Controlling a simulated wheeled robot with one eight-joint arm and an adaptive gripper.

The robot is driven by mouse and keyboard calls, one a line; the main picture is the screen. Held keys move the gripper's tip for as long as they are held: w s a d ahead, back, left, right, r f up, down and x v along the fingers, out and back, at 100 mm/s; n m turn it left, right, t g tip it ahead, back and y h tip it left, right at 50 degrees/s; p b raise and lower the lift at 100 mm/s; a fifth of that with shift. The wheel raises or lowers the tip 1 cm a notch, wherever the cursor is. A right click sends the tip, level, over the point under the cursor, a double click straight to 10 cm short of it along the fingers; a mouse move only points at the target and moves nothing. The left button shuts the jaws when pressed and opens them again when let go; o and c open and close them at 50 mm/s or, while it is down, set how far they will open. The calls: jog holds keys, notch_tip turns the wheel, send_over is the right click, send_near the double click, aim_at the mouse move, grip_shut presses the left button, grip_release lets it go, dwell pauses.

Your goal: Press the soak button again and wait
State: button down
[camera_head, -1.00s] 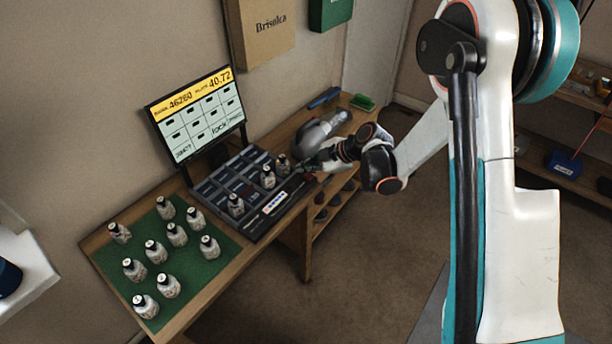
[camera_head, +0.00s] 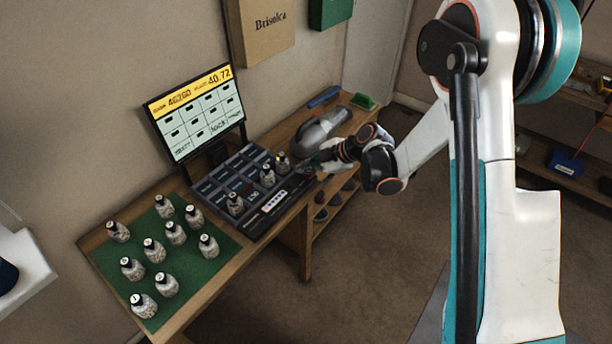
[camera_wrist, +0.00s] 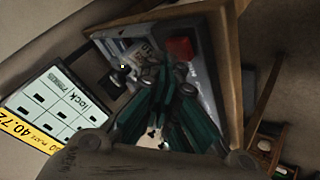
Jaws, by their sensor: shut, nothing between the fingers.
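My gripper (camera_head: 308,167) is shut and empty at the right end of the dark compartment tray (camera_head: 213,184) on the wooden bench. It also shows in the wrist view (camera_wrist: 168,78) as dark teal fingers, close together. A red block-like part (camera_wrist: 180,48) lies just beyond the fingertips there. I cannot read any label on it, nor tell whether it is the soak button or whether the fingers touch anything. A tilted screen (camera_head: 196,115) behind the tray shows a yellow band with numbers above a grid of cells.
Several small dark-capped bottles stand on a green mat (camera_head: 205,263) at the bench's left. More bottles stand in the tray, one (camera_head: 282,163) close to my gripper. A grey rounded device (camera_head: 318,133) sits behind my gripper. The floor in front is clear.

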aim_at(308, 176)
jog(key=shift+f+b, duration=0.5)
jog(key=shift+f, duration=0.05)
dwell(0.9)
jog(key=shift+r, duration=0.1)
jog(key=shift+r+p, duration=0.5)
jog(key=shift+r, duration=0.4)
jog(key=shift+r+p, duration=1.4)
jog(key=shift+r, duration=1.1)
